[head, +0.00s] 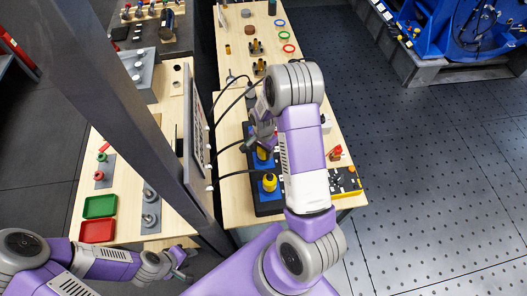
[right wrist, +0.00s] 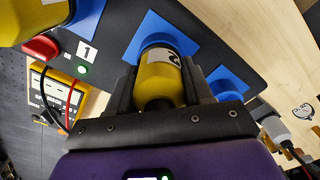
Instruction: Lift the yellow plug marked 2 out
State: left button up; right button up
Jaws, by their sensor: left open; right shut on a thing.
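The yellow plug marked 2 (right wrist: 158,80) is in the middle of the right wrist view, between the dark fingers of my right gripper (right wrist: 160,88), which is shut on it. Its far end is over a blue square (right wrist: 148,32) on the dark panel (right wrist: 115,30); I cannot tell whether it is still seated. In the head view my right gripper (head: 263,138) is above the panel, partly hidden by my arm, with a little yellow (head: 262,154) showing beneath. My left gripper (head: 178,262) is open and empty at the lower left, beyond the front of the left table.
A red button (right wrist: 40,47) and a yellow meter (right wrist: 52,92) with leads are close by. Black cables (head: 232,174) run from the left. Bare wood lies farther back.

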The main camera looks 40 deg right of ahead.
notch_tip(320, 180, up, 10)
jog(key=shift+r, duration=0.1)
dwell(0.4)
